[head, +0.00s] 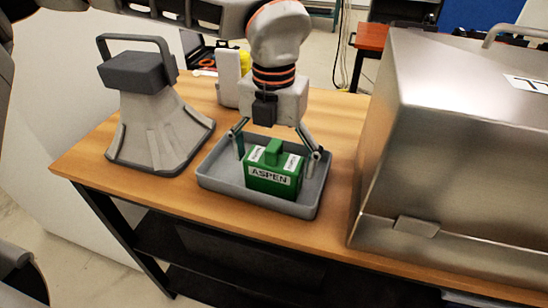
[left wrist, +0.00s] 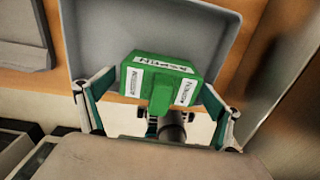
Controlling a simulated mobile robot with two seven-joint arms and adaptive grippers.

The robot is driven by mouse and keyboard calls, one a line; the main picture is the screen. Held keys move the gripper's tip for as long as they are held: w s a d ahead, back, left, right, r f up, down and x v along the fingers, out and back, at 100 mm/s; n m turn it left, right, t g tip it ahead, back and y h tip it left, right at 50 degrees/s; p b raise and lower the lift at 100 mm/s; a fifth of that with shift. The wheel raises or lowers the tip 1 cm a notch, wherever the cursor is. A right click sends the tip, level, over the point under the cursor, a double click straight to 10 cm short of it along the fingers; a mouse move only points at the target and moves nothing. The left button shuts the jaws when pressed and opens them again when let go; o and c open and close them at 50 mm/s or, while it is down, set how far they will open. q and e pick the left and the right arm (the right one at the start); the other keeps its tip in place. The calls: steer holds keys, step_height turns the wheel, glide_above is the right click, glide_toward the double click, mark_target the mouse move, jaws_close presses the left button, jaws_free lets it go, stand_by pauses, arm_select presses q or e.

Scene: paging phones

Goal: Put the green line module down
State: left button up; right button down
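The green line module (head: 273,176), labelled ASPEN, sits upright in a shallow grey tray (head: 222,184) on the wooden table. My left gripper (head: 278,152) is above the tray with its fingers spread wide, one on each side of the module's top handle. In the left wrist view the green module (left wrist: 160,82) lies between the open fingers (left wrist: 158,104), with a visible gap on both sides. The grey tray (left wrist: 110,35) shows behind it. The module's underside is hidden. My right gripper is not visible.
A grey horn-shaped device (head: 158,120) with a dark handle stands left of the tray. A large metal case (head: 440,150) stands close on the right. A white box (head: 229,78) is behind. The wooden table's (head: 240,228) front strip is clear.

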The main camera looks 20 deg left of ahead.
arm_select(q)
steer(key=shift+r, duration=0.1)
step_height(320, 180, up, 12)
steer(key=shift+r, duration=0.1)
stand_by(0.6)
